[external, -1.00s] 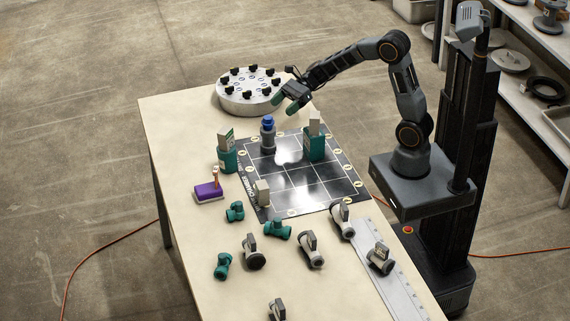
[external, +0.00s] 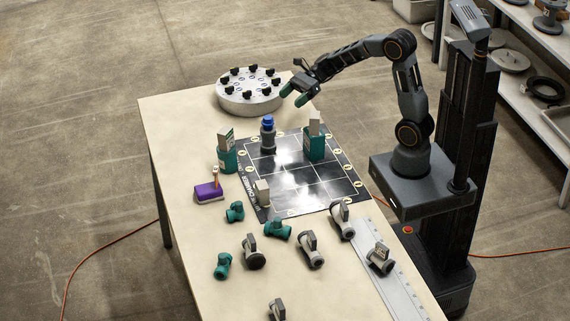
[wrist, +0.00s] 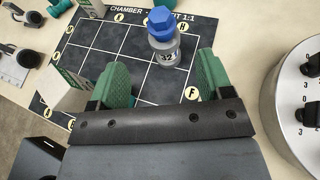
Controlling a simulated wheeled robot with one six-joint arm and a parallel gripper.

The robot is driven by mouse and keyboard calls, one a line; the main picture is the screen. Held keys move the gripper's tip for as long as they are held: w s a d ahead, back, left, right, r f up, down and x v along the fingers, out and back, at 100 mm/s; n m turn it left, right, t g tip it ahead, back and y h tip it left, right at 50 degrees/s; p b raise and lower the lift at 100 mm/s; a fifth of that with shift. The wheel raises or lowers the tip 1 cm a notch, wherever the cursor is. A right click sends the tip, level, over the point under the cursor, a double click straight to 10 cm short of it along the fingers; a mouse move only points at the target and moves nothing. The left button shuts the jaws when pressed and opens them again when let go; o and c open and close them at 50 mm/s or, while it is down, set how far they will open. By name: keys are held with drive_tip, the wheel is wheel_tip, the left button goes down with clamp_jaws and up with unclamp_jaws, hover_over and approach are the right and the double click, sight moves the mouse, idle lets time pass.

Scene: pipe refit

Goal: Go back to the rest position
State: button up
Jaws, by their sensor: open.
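My gripper (external: 293,96) is open and empty, with green finger pads. In the external view it hangs above the table's back right edge, just right of the round grey disc. It also shows in the wrist view (wrist: 156,78), its fingers well apart over the black gridded mat. A grey fitting with a blue cap (external: 268,134) stands upright on the mat's back edge. In the wrist view this blue-capped fitting (wrist: 162,38) stands beyond the fingers, not touching them.
The round grey disc with black knobs (external: 249,103) stands close to my gripper. Several valves and green fittings lie on the table's front part. A shelf (external: 530,40) stands behind my base.

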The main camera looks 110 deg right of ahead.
drive_tip(key=w+a+r+n+g+y, duration=0.2)
drive_tip(key=a+n, duration=0.3)
drive_tip(key=a, duration=0.3)
drive_tip(key=w+a+r+n+g+y, duration=0.2)
drive_tip(key=a+n, duration=0.3)
drive_tip(key=a, duration=0.2)
drive_tip(key=s+a+n+g+h+p, duration=0.2)
drive_tip(key=s+a+n+h+p, duration=0.1)
drive_tip(key=s+n, duration=0.5)
drive_tip(key=s+a+n+g+h+p, duration=0.3)
drive_tip(key=s+a+n+h, duration=0.2)
drive_tip(key=n, duration=0.8)
drive_tip(key=s+a, duration=0.1)
drive_tip(key=s, duration=0.2)
drive_tip(key=shift+s+a+r+h+p, duration=0.2)
drive_tip(key=shift+a+r+h+p, duration=0.1)
drive_tip(key=shift+r+h+p, duration=0.1)
